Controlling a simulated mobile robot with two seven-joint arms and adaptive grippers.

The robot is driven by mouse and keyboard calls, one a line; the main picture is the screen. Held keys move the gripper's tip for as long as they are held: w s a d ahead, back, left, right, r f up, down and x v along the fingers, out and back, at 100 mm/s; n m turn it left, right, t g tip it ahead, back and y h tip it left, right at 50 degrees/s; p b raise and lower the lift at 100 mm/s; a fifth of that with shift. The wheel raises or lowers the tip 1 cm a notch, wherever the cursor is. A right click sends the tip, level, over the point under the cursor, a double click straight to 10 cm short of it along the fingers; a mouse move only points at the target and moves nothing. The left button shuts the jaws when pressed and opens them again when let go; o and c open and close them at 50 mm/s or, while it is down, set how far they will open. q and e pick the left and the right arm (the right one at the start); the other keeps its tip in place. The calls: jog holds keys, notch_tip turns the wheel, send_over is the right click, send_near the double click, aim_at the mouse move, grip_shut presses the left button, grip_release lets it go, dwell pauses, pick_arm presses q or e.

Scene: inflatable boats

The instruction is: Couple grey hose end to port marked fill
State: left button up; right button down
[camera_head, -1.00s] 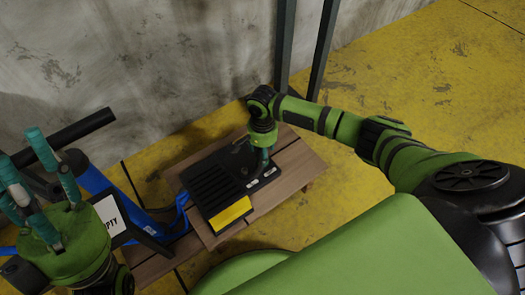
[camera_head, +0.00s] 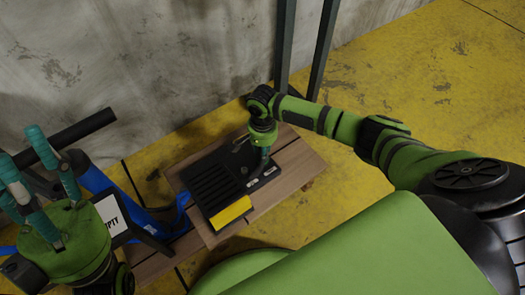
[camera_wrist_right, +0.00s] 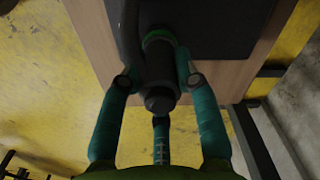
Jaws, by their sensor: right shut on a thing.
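A black box (camera_head: 208,188) with a grille and a yellow panel lies on a wooden bench. Two small white labels (camera_head: 252,183) sit near its right edge, too small to read; I cannot make out which port is fill. My right gripper (camera_head: 262,158) is over that edge. In the right wrist view its teal fingers (camera_wrist_right: 160,98) are closed around a dark hose end (camera_wrist_right: 160,62) with a green ring, the grey hose (camera_wrist_right: 129,35) curving beside it. I cannot tell whether it touches a port. My left gripper (camera_head: 28,172) is open and empty at the lower left.
The wooden bench (camera_head: 298,165) has bare planks right of the box. Dark posts (camera_head: 322,50) and a concrete wall (camera_head: 150,60) are behind.

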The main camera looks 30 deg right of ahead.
jog(key=shift+r+p, duration=0.65)
jog(key=shift+p, duration=0.2)
dwell(0.4)
notch_tip(320, 180, up, 3)
jog(key=p, duration=0.3)
jog(key=shift+f, duration=0.15)
dwell(0.4)
notch_tip(320, 180, up, 5)
jog(key=p, duration=0.7)
